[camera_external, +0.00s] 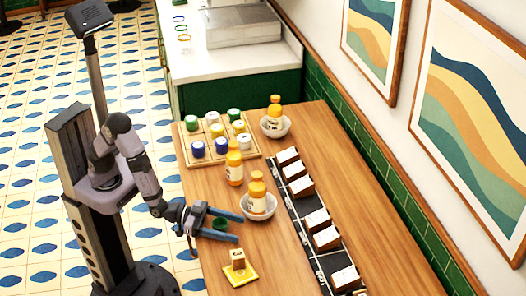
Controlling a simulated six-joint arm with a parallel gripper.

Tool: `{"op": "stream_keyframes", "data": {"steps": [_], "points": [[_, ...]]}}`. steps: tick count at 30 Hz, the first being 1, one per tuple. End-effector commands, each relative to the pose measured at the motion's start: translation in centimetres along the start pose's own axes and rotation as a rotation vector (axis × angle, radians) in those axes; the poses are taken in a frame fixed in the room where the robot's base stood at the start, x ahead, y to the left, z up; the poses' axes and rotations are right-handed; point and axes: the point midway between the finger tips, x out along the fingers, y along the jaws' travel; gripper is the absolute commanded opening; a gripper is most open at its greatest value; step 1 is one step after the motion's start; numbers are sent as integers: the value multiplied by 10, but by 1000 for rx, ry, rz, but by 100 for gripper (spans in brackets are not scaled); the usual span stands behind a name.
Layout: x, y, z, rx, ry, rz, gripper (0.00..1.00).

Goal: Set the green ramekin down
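The green ramekin (220,222) is small and dark green. It shows between the two fingers of my gripper (240,229), near the left side of the wooden table. The blue-grey fingers are spread apart and point right, one on each side of the ramekin. I cannot tell whether they press on it, or whether it hangs above the table or rests on it. The fingers hide part of it.
A yellow coaster (245,278) with a wooden block lies in front of my gripper. A white bowl with bottles (268,208) stands close right of the fingertips. Behind are an orange bottle (235,170) and a wooden rack (185,160). A black strip (301,221) carries several boxes.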

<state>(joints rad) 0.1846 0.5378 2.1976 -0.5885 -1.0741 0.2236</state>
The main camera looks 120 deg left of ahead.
Motion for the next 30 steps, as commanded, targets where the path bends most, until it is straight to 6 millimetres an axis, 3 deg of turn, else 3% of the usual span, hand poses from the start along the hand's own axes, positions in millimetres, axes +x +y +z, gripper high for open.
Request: {"op": "stream_keyframes", "data": {"steps": [11,14,30], "points": [[-1,0,-4,0,0,0,60],[-9,1,-3,0,-1,2,60],[-98,1,-6,1,-3,3,60]]}}
